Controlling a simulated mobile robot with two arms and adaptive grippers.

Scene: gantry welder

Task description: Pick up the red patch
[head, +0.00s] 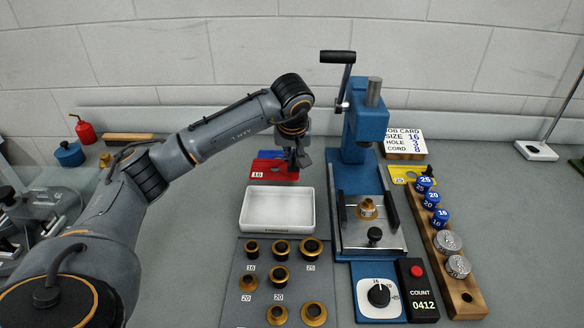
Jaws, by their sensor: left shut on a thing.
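The red patch (268,170), a flat red piece with a white label reading 16, is just behind the white tray (277,227). My left gripper (294,165) comes down from above at the patch's right end and is shut on it. The fingertips partly cover that end. I cannot tell whether the patch is lifted or still touches what is under it. A blue piece (266,154) shows just behind the red patch. My right gripper is not in view.
A blue press (367,130) with a black-handled lever stands close to the right. A grey board with black-and-gold rings (280,248) lies in front of the tray. A wooden rack (466,285), a yellow piece (400,173) and a job card (405,140) are further right.

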